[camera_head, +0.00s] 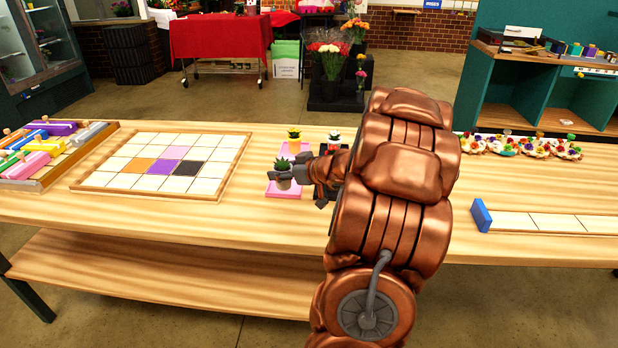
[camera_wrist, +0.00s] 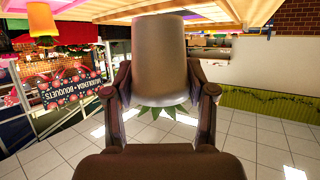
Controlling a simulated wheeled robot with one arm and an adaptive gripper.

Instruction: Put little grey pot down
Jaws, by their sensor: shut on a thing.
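The little grey pot (camera_head: 283,184) with a spiky green plant is held between the fingers of my gripper (camera_head: 292,172), at the near end of a pink strip (camera_head: 273,190). In the wrist view the grey pot (camera_wrist: 158,60) shows upside down, with a finger of my gripper (camera_wrist: 159,100) on each side and its green leaves below. The pot's base is close to the pink strip in the body camera view; I cannot tell whether it touches. My arm hides part of the area to the right.
A yellow-flowered pot (camera_head: 294,141) stands farther back on the pink strip. A tiled board (camera_head: 125,180) lies to the left. The wooden table (camera_head: 200,228) is clear in front.

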